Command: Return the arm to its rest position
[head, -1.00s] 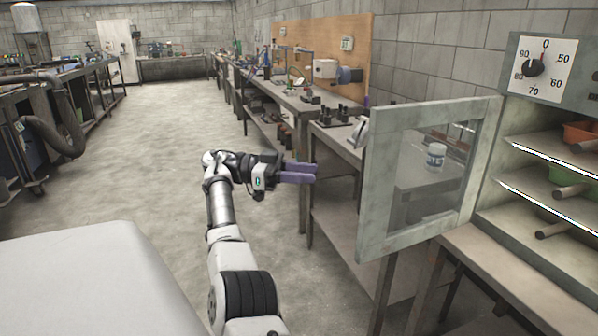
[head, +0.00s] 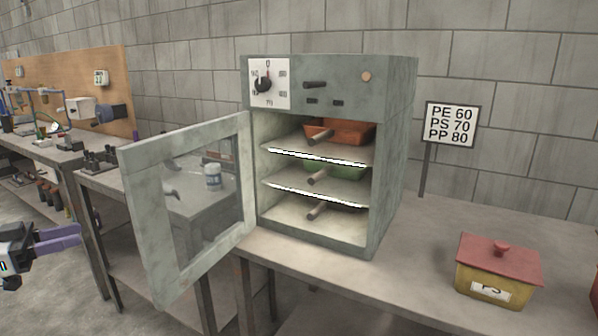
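My gripper (head: 58,240), with purple fingers, shows at the left edge of the head view. It is out over the floor, left of the open oven door, and apart from the benches. The two fingers overlap in this view, so I cannot tell whether they are open or shut. I see nothing held between them. Most of my arm is outside the picture.
A grey-green oven (head: 392,150) stands on a bench (head: 400,270), its glazed door (head: 140,215) swung open towards the left. Its shelves hold an orange tray (head: 352,131) and a green tray (head: 345,171). A lidded yellow box (head: 487,293) and a sign (head: 451,125) are to the right.

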